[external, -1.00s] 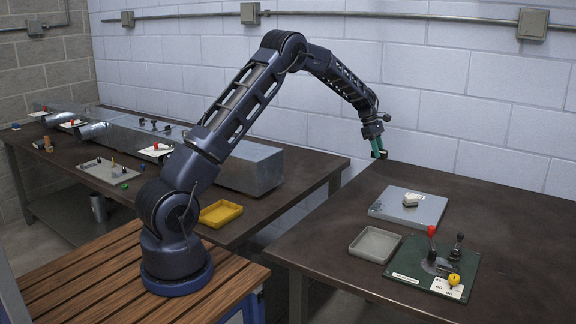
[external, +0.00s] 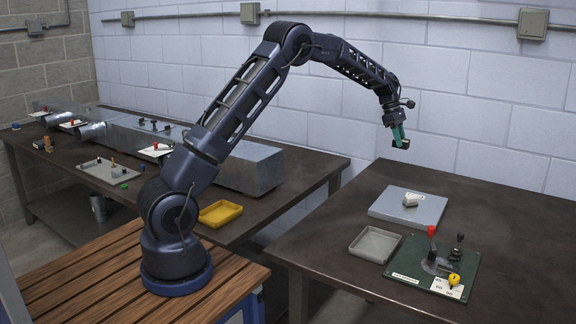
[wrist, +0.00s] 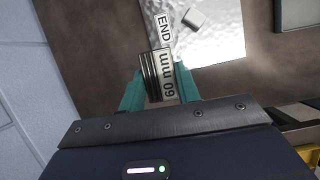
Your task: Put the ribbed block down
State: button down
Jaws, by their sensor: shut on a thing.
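My gripper (external: 399,134) is shut on the ribbed block (wrist: 150,76), which has dark ridges and a white "60 mm" label. In the wrist view the block sits between the green fingertips (wrist: 158,92). In the external view it is a small dark shape (external: 401,144) at the fingertips, held in the air above the back of the right table. A grey metal plate (external: 385,207) lies on that table, below and in front of the gripper. It carries an "END" label (wrist: 164,28) and a small pale block (external: 411,199).
The right table (external: 500,200) has bare room around the plate. A grey tray (external: 375,245) and a green panel (external: 405,258) with a red-knobbed lever (external: 432,231) stand in front of the plate. A wall is close behind the table.

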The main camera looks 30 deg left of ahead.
jog(key=s+d, duration=0.3)
jog(key=d, duration=0.4)
jog(key=s+d, duration=0.4)
jog(key=d, duration=0.3)
send_over(502, 289)
jog(key=a, duration=0.2)
jog(key=f, duration=1.9)
jog(key=shift+w+d+f, duration=0.15)
jog(key=shift+d+f, duration=0.15)
jog(key=shift+f, duration=0.1)
jog(key=c, duration=1)
grip_release()
jog(key=v, duration=1.2)
jog(key=shift+a, duration=0.15)
